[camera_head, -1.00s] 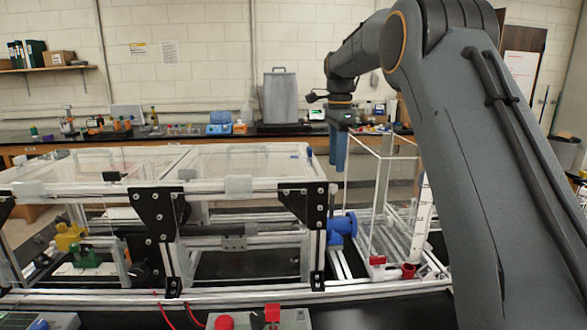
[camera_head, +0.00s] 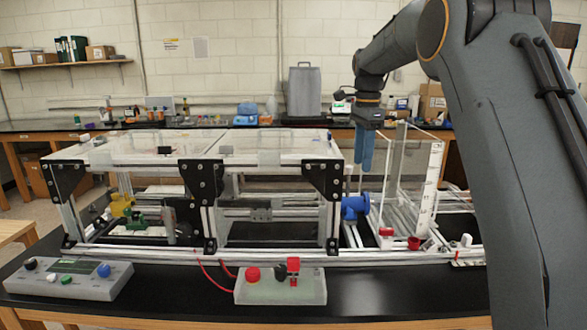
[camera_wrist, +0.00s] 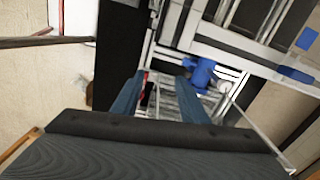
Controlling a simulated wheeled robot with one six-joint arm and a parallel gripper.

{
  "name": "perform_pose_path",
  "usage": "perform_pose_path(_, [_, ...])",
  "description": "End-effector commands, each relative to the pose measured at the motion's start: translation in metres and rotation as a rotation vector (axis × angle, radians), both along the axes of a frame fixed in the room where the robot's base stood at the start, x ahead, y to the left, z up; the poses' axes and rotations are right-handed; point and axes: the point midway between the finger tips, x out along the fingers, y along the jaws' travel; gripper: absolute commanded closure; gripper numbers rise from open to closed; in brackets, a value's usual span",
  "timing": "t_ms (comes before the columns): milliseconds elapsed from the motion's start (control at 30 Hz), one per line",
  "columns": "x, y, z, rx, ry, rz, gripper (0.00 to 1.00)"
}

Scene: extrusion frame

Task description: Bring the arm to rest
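My gripper (camera_head: 364,150) hangs from my arm with its blue fingers pointing down, in front of the back bench and near the clear-walled tank in the head view. In the wrist view my gripper (camera_wrist: 159,78) has its two blue fingers apart, with nothing held between them. My arm's grey links fill the right of the head view.
The extrusion frame (camera_head: 265,262) with clear top panels stands on the black table (camera_head: 400,293). A blue fitting (camera_head: 354,206) is beside the clear tank (camera_head: 410,165). Control boxes (camera_head: 310,290) (camera_head: 100,285) sit at the front. Bare table lies right of them.

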Motion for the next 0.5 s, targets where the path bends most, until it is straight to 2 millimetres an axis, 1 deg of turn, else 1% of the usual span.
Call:
perform_pose_path(267, [-0.019, 0.000, -0.023, -0.001, -0.009, 0.132, 0.60])
perform_pose_path(367, [-0.031, 0.001, -0.035, -0.002, -0.014, 0.201, 0.60])
perform_pose_path(500, [-0.052, 0.001, -0.057, -0.005, -0.024, 0.325, 0.60])
